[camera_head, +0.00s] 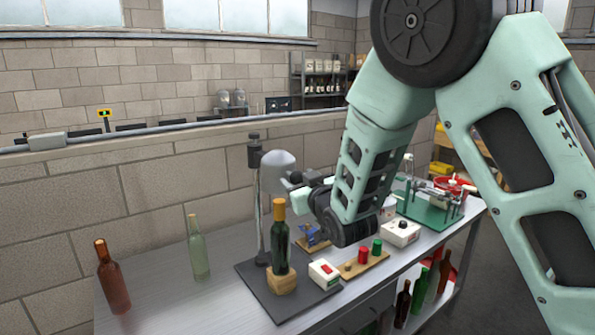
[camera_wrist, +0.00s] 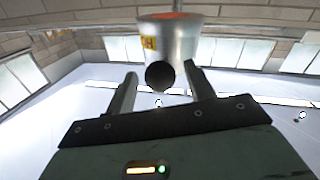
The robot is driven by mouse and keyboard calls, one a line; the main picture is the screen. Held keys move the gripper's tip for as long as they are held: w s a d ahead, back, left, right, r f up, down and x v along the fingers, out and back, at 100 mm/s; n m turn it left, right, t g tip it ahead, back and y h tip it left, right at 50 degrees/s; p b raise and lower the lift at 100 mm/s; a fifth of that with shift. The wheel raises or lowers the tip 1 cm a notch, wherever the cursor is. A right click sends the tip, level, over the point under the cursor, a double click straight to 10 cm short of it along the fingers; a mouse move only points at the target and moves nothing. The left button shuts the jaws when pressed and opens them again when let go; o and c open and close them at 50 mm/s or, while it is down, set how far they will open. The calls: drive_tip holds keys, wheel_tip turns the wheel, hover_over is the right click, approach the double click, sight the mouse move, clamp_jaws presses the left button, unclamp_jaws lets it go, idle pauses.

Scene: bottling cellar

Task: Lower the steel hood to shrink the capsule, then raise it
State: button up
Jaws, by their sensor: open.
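The steel hood (camera_head: 279,175) is a grey dome held up on a post, just above the bottle. A dark green bottle (camera_head: 280,246) with a gold capsule (camera_head: 279,209) stands upright on a wooden block (camera_head: 283,282). The capsule is in view below the hood. My gripper (camera_head: 293,181) is at the hood's right side. In the wrist view the hood (camera_wrist: 187,46) has a yellow label and orange at its picture-top end. Its black ball knob (camera_wrist: 160,77) shows between the open fingers of my gripper (camera_wrist: 159,72). I cannot tell whether they touch it.
A white box with a red switch (camera_head: 325,273) is right of the bottle. A wooden strip (camera_head: 366,270) holds red and green pieces. A clear green bottle (camera_head: 197,250) and a brown bottle (camera_head: 113,283) stand at left. The bench's left part is mostly clear.

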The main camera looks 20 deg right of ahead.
drive_tip(key=shift+w, duration=0.85)
clamp_jaws()
wheel_tip(320, 180, down, 11)
drive_tip(key=b, duration=1.2)
drive_tip(key=shift+s+a+f, duration=0.1)
unclamp_jaws()
drive_tip(key=shift+f, duration=0.1)
